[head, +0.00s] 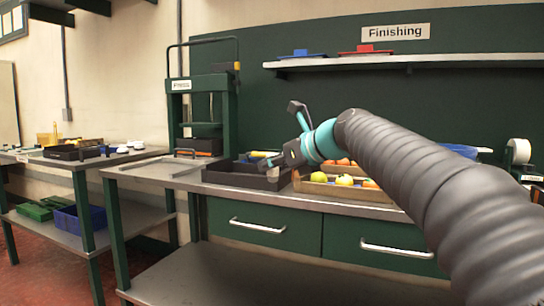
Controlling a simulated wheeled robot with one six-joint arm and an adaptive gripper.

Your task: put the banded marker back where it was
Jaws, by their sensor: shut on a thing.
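My gripper (272,160) reaches in from the right, over the right part of a black open tray (232,179) on the bench. It is shut on a small, mostly yellow thing (260,154), which looks like the banded marker. The thing shows at the fingertips, at about the level of the tray's far rim. Its bands are too small to make out, and my gripper hides part of it. I cannot tell whether it touches the tray.
A wooden crate (318,187) of orange and yellow-green fruit stands right of the tray, partly behind my arm. A green press (203,105) stands behind to the left. A shelf (445,60) with blue and red items hangs above. A side table (50,160) holds trays.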

